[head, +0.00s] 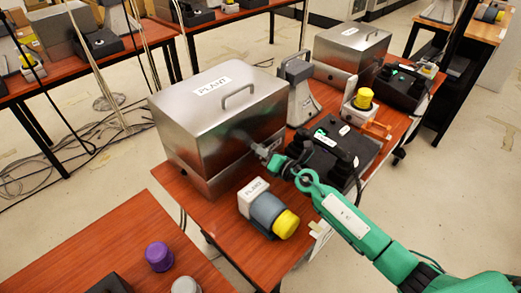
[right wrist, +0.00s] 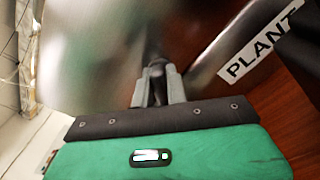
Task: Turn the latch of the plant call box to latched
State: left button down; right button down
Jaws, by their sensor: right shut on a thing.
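The plant call box (head: 215,120) is a silver metal box with a handle on its lid and a PLANT label, standing on a red-brown table. Its latch (head: 262,151) is on the side facing my right arm, mostly covered by the gripper. My right gripper (head: 275,161) is shut on the latch at that side. In the right wrist view the grey fingers (right wrist: 155,88) close around the dark latch piece (right wrist: 157,70) against the blurred metal wall. Whether the latch is turned is hard to tell. My left gripper is not in view.
A second metal box (head: 352,50) stands behind. A purple knob (head: 159,256) is on the front table.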

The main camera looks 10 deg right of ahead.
jog(key=n, duration=0.6)
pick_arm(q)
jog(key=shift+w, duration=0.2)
pick_arm(e)
jog(key=shift+s+a+r+n, duration=0.1)
jog(key=shift+n, duration=1.2)
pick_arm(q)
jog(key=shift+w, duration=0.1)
pick_arm(e)
jog(key=shift+n, duration=0.3)
jog(key=c, duration=1.4)
grip_release()
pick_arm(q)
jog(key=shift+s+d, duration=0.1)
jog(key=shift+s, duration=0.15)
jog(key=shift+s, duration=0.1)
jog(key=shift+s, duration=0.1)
pick_arm(e)
jog(key=shift+s, duration=0.1)
